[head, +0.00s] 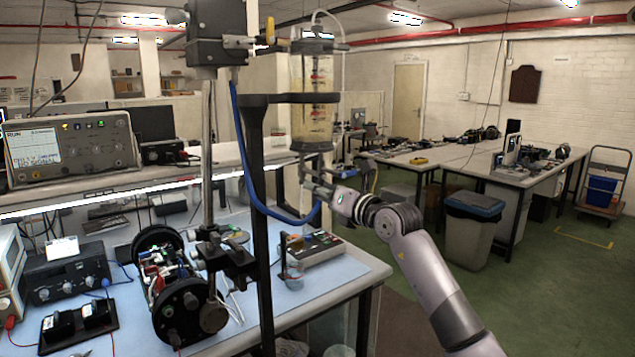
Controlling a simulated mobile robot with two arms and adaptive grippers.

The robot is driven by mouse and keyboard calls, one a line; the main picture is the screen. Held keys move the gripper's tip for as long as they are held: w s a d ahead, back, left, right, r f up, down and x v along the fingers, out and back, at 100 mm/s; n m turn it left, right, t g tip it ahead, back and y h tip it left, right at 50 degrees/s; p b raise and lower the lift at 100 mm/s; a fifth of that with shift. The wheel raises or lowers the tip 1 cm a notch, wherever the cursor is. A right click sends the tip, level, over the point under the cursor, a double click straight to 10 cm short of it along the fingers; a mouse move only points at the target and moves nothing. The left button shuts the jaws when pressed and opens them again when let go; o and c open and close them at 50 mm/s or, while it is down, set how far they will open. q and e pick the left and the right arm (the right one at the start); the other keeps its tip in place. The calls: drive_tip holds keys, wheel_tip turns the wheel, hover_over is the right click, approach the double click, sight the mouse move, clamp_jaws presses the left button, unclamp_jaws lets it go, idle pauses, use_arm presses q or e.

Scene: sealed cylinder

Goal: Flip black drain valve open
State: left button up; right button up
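The clear sealed cylinder (312,75) stands upright in a dark metal frame, with yellowish liquid in its lower part. Its grey bottom fitting (311,146) sits below the frame's ring. My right gripper (308,183) reaches in from the right and is just under this fitting, at the drain valve area. Its fingers are small and overlap the fittings, so I cannot tell whether they are open or shut or touch the valve. The black valve handle is not clearly visible. My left gripper is not in view.
A blue hose (243,150) loops from the upper box (218,32) to near my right gripper. A small beaker (294,275) stands on the blue-topped bench (340,268) below. The dark frame post (258,230) is left of the gripper. Open floor lies to the right.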

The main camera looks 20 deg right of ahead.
drive_tip(key=shift+w+a, duration=0.2)
drive_tip(key=shift+w, duration=0.3)
drive_tip(key=shift+c, duration=0.5)
clamp_jaws()
